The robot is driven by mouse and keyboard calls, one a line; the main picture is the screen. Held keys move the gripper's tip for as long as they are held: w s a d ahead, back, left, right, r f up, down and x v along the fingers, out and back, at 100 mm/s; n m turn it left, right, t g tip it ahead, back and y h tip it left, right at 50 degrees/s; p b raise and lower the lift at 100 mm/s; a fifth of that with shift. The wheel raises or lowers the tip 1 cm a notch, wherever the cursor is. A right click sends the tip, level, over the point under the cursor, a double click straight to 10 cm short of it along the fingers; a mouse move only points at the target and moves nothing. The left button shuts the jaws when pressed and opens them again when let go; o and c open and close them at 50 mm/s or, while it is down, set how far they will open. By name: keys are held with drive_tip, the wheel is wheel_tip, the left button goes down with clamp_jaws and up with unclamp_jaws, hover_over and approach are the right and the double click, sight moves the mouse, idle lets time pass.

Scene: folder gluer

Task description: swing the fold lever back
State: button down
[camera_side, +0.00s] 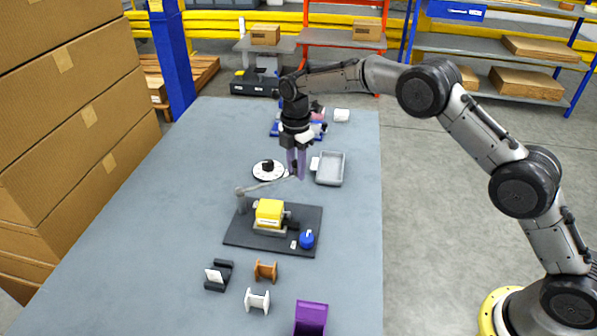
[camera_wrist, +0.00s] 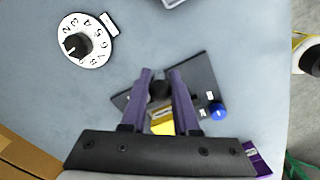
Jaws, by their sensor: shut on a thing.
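The fold lever (camera_side: 265,184) is a grey rod on a post at the far left corner of a black base plate (camera_side: 240,236). It reaches out to the right, past the plate's far edge. My gripper (camera_side: 297,176) points down with its purple fingers shut on the lever's free end. In the wrist view the fingers (camera_wrist: 160,76) close around a dark grip (camera_wrist: 159,90), and most of the lever is hidden. A yellow block (camera_side: 269,212) stands on the plate, with a blue knob (camera_side: 306,239) at the near right corner.
A white numbered dial (camera_side: 260,175) lies just beyond the lever. A grey tray (camera_side: 330,181) sits right of my gripper. The table's left side is clear.

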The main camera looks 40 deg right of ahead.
drive_tip(key=shift+w+r, duration=0.1)
drive_tip(key=shift+w, duration=0.15)
drive_tip(key=c, duration=0.7)
unclamp_jaws()
wheel_tip(320, 180, up, 14)
